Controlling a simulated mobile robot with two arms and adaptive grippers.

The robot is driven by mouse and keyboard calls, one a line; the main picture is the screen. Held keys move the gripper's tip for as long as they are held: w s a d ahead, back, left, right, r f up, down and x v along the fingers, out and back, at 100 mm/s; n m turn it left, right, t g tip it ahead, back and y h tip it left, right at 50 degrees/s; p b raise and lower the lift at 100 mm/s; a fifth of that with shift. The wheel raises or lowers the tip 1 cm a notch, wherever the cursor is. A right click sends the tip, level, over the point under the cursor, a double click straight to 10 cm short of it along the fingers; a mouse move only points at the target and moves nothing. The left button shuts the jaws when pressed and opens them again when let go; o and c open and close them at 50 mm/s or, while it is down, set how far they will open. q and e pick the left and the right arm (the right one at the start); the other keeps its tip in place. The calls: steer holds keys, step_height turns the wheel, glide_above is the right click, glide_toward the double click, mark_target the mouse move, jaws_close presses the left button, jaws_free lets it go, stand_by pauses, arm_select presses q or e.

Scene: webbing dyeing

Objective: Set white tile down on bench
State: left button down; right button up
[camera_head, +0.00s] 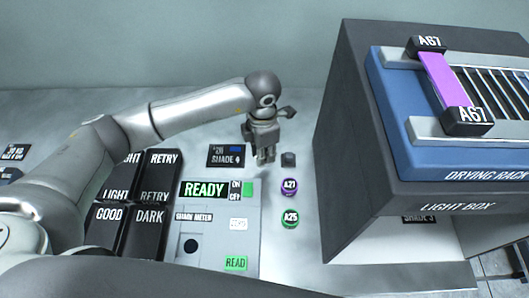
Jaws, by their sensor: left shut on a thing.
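My left gripper (265,158) points down over the bench (300,110), behind the shade meter (190,270) and left of the light box. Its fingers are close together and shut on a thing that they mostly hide. I cannot make out the white tile's outline or whether it touches the bench. My right gripper is not in view.
A small dark block (288,159) and two round tokens, A27 (289,186) and A25 (290,218), are near the gripper. The light box (345,150) with the blue drying rack (395,100) rises at right. Black labelled bins (155,175) stand left. Bench behind the gripper is clear.

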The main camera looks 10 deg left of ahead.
arm_select(q)
steer(key=shift+w+f, duration=0.4)
steer(key=shift+f, duration=0.05)
steer(key=f, duration=0.1)
steer(key=f+p, duration=0.1)
steer(key=f, duration=0.1)
steer(key=shift+w+f, duration=0.2)
steer(key=shift+f, duration=0.25)
steer(key=c, duration=1.3)
jaws_free()
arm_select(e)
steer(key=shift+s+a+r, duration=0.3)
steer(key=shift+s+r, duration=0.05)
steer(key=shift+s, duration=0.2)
